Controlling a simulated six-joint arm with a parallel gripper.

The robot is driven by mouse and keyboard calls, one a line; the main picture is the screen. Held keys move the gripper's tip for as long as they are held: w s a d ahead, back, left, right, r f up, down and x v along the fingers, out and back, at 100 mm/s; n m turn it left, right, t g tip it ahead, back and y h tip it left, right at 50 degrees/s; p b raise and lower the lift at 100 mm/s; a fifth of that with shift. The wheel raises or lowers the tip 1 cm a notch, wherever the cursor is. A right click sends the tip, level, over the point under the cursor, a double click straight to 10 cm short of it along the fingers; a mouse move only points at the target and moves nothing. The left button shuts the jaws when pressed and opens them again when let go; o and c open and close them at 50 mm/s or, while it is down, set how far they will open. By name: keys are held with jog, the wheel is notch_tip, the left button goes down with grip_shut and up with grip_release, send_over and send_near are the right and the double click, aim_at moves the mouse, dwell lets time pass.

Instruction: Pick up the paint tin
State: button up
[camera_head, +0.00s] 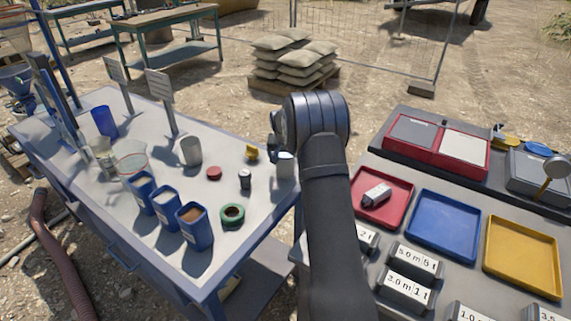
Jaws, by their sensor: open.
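A pale cylinder (286,168) with a light top stands upright at the right edge of the grey table, just left of my arm; it looks like the paint tin, though no label can be read. A smaller can (245,180) with a dark top and pale label stands to its left. My gripper (273,147) shows only as a small dark part beside my wrist, just above the pale cylinder in the picture. It is open and holds nothing that I can see. Its fingertips are hidden, so I cannot tell whether it touches the cylinder.
Nearby stand a yellow item (251,153), a red disc (214,173), a green ring (232,215), a grey cup (191,151) and blue containers (195,228). The right bench holds red (403,215), blue (443,224) and yellow (522,258) trays. A gap separates the tables.

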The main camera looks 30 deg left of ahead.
jog(key=shift+x, duration=1.1)
jog(key=shift+r, duration=0.1)
jog(key=c, duration=1.5)
jog(key=shift+r, duration=0.1)
